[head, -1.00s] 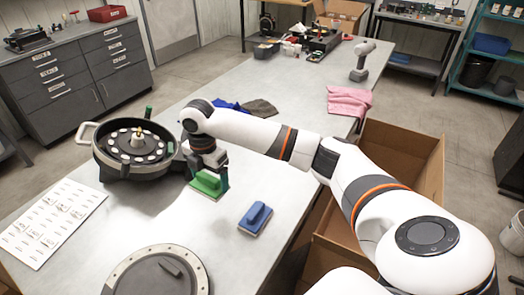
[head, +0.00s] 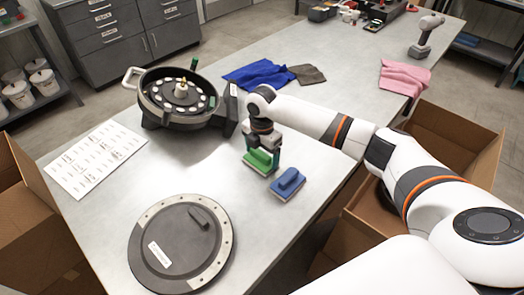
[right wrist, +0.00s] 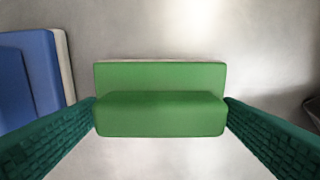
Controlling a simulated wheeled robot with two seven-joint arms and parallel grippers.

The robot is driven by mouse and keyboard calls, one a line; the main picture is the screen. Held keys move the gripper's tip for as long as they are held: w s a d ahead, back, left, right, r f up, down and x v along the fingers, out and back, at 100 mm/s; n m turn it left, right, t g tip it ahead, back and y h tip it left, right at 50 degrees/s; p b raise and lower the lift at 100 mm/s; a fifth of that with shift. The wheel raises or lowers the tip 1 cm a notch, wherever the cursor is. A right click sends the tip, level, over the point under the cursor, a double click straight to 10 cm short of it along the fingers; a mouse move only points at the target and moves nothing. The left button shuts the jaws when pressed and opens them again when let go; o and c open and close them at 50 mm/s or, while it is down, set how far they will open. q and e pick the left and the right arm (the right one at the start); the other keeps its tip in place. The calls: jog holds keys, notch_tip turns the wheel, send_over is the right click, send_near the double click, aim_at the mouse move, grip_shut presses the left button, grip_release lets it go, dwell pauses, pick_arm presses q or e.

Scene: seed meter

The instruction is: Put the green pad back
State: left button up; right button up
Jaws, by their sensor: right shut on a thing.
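The green pad (head: 262,160) is a block with a raised green handle. My right gripper (head: 263,155) is shut on it, with dark green fingers against the handle's two ends. In the right wrist view the green pad (right wrist: 160,115) sits level between the fingers. I cannot tell whether its underside touches the table. The blue pad (head: 288,184), of the same shape, lies on the table just beside it; part of it shows at the left of the right wrist view (right wrist: 30,80). My left gripper is not in view.
The round seed meter (head: 180,97) stands behind and left on the table (head: 325,205). A dark round lid (head: 180,243) lies in front, a white printed sheet (head: 95,160) at left. Blue (head: 260,75) and pink (head: 405,78) cloths lie farther back. Open cardboard boxes stand beside the table.

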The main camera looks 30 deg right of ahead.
aim_at(262, 152)
jog(key=shift+f, duration=0.15)
jog(key=o, duration=0.8)
jog(key=shift+c, duration=0.2)
notch_tip(262, 152, up, 12)
jog(key=b, duration=0.1)
jog(key=shift+r+b, duration=0.2)
jog(key=shift+b, duration=0.1)
